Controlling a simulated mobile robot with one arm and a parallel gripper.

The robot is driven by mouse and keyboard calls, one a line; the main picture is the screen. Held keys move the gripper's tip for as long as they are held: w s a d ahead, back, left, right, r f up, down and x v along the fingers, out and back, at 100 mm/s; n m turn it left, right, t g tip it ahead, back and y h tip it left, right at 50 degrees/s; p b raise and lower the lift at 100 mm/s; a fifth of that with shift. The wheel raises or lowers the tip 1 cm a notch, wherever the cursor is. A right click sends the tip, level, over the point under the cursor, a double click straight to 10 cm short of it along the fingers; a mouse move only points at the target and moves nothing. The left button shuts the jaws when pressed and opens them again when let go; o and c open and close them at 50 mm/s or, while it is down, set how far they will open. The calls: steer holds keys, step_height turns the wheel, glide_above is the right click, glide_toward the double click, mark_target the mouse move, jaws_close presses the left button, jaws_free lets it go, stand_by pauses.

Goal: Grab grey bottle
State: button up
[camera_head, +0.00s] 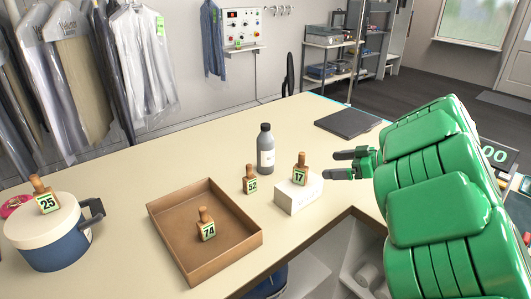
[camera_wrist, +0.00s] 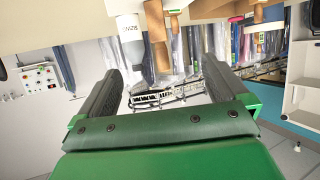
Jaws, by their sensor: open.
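The grey bottle (camera_head: 265,152) stands upright on the cream counter, with a dark cap and a pale label. In the wrist view, which looks upside down, a grey bottle with a white label (camera_wrist: 129,40) shows at the top, left of centre. My gripper (camera_head: 332,165) is open and empty, to the right of the bottle and apart from it. In the wrist view its two dark fingers (camera_wrist: 160,85) are spread wide with nothing held between them.
A white box (camera_head: 298,196) bearing wooden stamp 17 (camera_head: 299,170) stands between bottle and gripper, nearer the front. Stamp 52 (camera_head: 250,181) stands beside the bottle. A brown tray (camera_head: 160,218) holds stamp 74 (camera_head: 206,226). A blue pot (camera_head: 55,249) is left; a dark flat pad (camera_head: 347,122) lies behind.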

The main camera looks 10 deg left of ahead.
step_height(320, 180, up, 12)
steer(key=n+t+h, duration=0.7)
steer(key=n, duration=2)
glide_above(268, 141)
steer(key=s+d, duration=0.2)
steer(key=s, duration=0.2)
step_height(268, 141, down, 14)
steer(key=shift+w+a+r, duration=0.1)
steer(key=shift+r, duration=0.1)
steer(key=shift+w+a+f, duration=0.1)
steer(key=shift+w+f, duration=0.05)
steer(key=shift+w, duration=0.05)
steer(key=shift+w+a+f, duration=0.1)
steer(key=shift+w+a, duration=0.25)
steer(key=shift+w, duration=0.2)
steer(key=shift+x, duration=2.9)
steer(key=shift+d, duration=0.1)
